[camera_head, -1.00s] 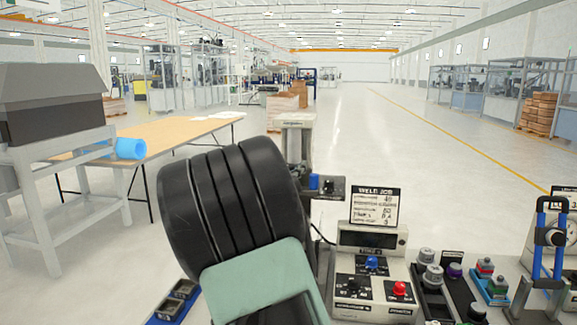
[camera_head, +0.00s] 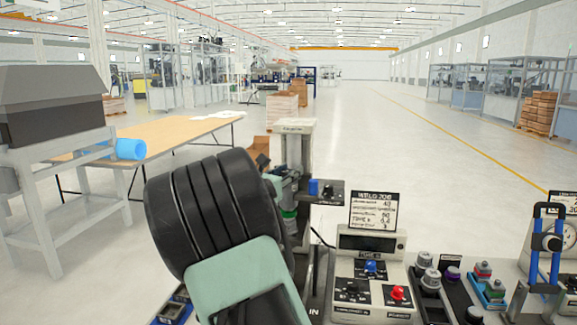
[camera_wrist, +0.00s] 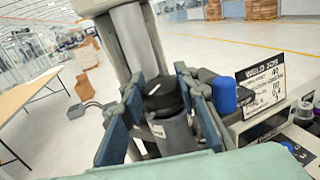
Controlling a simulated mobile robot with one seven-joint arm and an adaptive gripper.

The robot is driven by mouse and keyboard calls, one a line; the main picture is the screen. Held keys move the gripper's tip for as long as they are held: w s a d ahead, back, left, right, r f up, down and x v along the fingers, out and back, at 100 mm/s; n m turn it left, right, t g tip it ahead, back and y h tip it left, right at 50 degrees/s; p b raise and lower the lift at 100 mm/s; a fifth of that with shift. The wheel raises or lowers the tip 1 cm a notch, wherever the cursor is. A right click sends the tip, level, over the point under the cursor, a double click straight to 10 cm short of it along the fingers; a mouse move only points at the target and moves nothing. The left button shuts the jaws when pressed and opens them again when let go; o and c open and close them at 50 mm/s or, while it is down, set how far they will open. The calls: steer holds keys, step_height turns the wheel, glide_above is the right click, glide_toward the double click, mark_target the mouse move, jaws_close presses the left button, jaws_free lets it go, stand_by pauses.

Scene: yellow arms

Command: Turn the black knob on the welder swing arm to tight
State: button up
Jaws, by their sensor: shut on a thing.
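The black knob (camera_wrist: 163,97) sits on top of a grey cylindrical part in the wrist view. My gripper (camera_wrist: 158,84) has a blue-grey finger pad on each side of the knob and is shut on it. The knob's marking cannot be read. In the head view, my arm's dark wrist covers much of the welder's lower left, and the gripper (camera_head: 287,190) is partly hidden at the welder column (camera_head: 296,127).
A control box (camera_head: 366,270) with a weld job card (camera_head: 374,211) stands to the right. Beyond it are several small fittings and a blue-handled clamp (camera_head: 545,250). A wooden table (camera_head: 165,135) stands behind at left.

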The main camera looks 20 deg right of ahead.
steer(key=g+p, duration=0.1)
steer(key=m+g+h+p, duration=0.1)
steer(key=p, duration=0.1)
steer(key=shift+r+m, duration=0.3)
steer(key=shift+r, duration=0.05)
steer(key=shift+f+m+g+h+p, duration=0.2)
steer(key=shift+m+g+h+p, duration=0.2)
steer(key=shift+g+h+p, duration=0.15)
steer(key=shift+f, duration=0.1)
steer(key=o, duration=1.2)
steer(key=v, duration=1.2)
